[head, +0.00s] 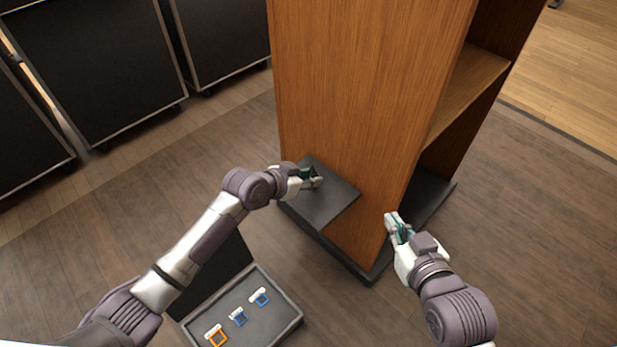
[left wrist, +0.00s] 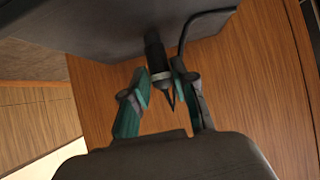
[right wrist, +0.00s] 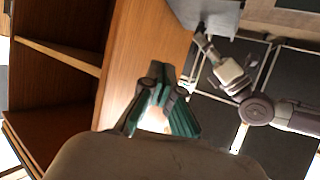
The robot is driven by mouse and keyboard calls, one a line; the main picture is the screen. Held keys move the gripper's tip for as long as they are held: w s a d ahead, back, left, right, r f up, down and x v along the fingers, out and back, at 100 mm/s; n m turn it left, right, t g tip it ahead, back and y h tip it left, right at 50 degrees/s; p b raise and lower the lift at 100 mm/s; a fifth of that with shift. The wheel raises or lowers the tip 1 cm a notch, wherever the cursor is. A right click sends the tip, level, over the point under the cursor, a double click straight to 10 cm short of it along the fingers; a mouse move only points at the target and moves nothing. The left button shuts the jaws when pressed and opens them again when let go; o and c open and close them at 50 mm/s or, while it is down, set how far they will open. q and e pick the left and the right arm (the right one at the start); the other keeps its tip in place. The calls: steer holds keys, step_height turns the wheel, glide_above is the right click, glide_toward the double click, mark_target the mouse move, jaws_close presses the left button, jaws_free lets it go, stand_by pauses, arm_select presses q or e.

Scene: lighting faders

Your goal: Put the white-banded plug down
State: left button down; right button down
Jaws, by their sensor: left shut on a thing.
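The plug (left wrist: 158,75), a dark cylinder with a pale band, shows in the left wrist view between the fingertips of my left gripper (left wrist: 163,84). The gripper is shut on it. A black cable (left wrist: 188,35) runs beside it, and the plug's dark end meets the edge of a dark slab (left wrist: 115,40) in that picture; I cannot tell if they touch. In the head view my left gripper (head: 314,181) is over the dark slab (head: 335,205), and the plug is too small to make out. My right gripper (head: 393,224), also in the right wrist view (right wrist: 161,70), is shut and empty.
The slab juts from a tall wooden cabinet (head: 350,90) with open shelves on its right. A grey tray (head: 277,333) with one orange and two blue tagged pieces lies at the bottom. Black wheeled cases (head: 95,60) stand at the back left. Floor between is clear.

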arm_select(q)
steer(key=shift+f, duration=0.35)
steer(key=c, duration=0.9)
jaws_free()
arm_select(e)
steer(key=shift+w+a+r+t, duration=0.15)
steer(key=shift+w+r+t, duration=0.15)
steer(key=shift+r, duration=0.2)
